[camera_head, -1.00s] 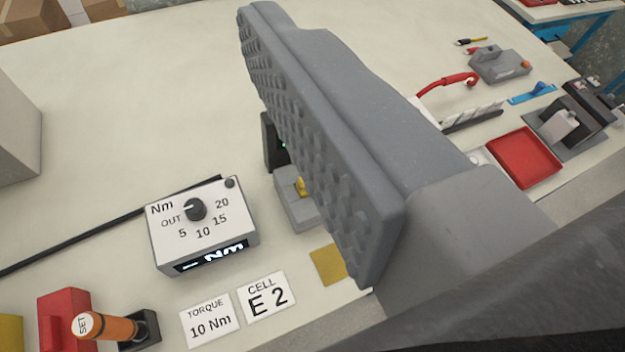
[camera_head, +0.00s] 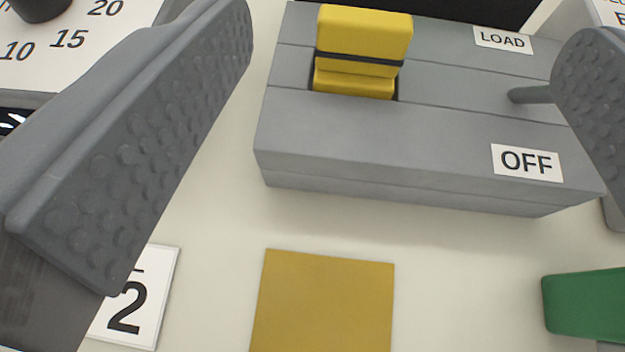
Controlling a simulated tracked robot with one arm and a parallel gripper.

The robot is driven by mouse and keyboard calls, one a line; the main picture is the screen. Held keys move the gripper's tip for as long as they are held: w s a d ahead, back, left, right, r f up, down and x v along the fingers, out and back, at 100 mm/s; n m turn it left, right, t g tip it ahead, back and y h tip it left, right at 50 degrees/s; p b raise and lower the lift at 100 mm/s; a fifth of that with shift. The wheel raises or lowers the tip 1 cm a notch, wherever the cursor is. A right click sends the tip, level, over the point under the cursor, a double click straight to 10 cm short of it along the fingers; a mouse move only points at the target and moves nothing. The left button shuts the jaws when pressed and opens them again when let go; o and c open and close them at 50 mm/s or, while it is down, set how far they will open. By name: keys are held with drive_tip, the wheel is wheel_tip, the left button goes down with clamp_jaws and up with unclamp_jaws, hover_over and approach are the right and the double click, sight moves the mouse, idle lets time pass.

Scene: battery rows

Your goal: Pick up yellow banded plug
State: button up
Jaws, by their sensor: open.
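The yellow plug (camera_head: 362,45) with a dark band around it sits upright in a slot of a grey block (camera_head: 390,135) at the top middle. Its lower end is hidden in the slot. My gripper (camera_head: 405,45) is open and empty, with one ridged finger at the left and the other at the right edge. The plug lies between the two fingers in the picture, nearer the left one, with gaps on both sides. I see no contact with the plug.
The grey block has labels LOAD (camera_head: 502,40) and OFF (camera_head: 527,162) and a grey lever (camera_head: 530,95), its end hidden by the right finger. A yellow square (camera_head: 322,305) lies in front. A green object (camera_head: 585,303) is at lower right, a torque box (camera_head: 75,45) at upper left.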

sight(363, 41)
drive_tip(key=shift+y, duration=0.3)
drive_tip(key=w+f, duration=0.3)
drive_tip(key=w+f+b, duration=0.1)
drive_tip(key=w+f, duration=0.2)
drive_tip(key=shift+w+a, duration=0.2)
drive_tip(key=shift+w, duration=0.05)
drive_tip(key=x, duration=0.2)
drive_tip(key=b+x, duration=0.1)
drive_tip(key=x, duration=0.1)
drive_tip(key=shift+s+f, duration=0.2)
drive_tip(key=shift+f, duration=0.15)
drive_tip(key=shift+w, duration=0.6)
drive_tip(key=c, duration=1.1)
